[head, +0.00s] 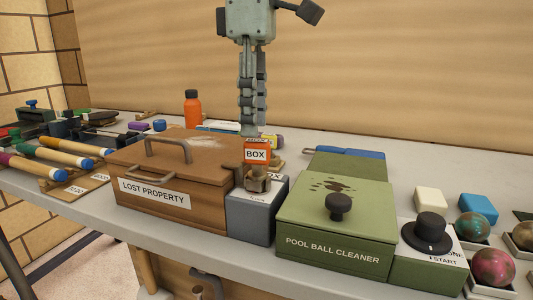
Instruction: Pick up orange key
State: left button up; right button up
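The orange key (257,154) has a block-like orange head with a white "BOX" label. It stands upright over the grey box (250,215), just right of the brown "LOST PROPERTY" box. A brass-coloured fitting (257,180) shows below it on the grey box. My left gripper (252,132) points straight down from above, its fingertips at the top edge of the orange head. The fingers look close together, but I cannot tell whether they are closed on the key or only above or behind it. My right gripper is not in view.
The "LOST PROPERTY" box (130,169) with a handle stands close on the left. The green "POOL BALL CLEANER" box (310,244) with a dark knob stands close on the right. An orange bottle (193,110) stands behind. Cues lie left; balls and chalk cubes sit right.

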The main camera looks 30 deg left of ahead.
aim_at(257, 140)
pick_arm(q)
jog(key=f, duration=0.5)
jog(key=shift+s+d+f, duration=0.3)
jog(key=shift+d+f, duration=0.05)
jog(key=shift+d, duration=0.05)
jog(key=shift+f, duration=0.4)
jog(key=shift+c, duration=0.2)
grip_shut()
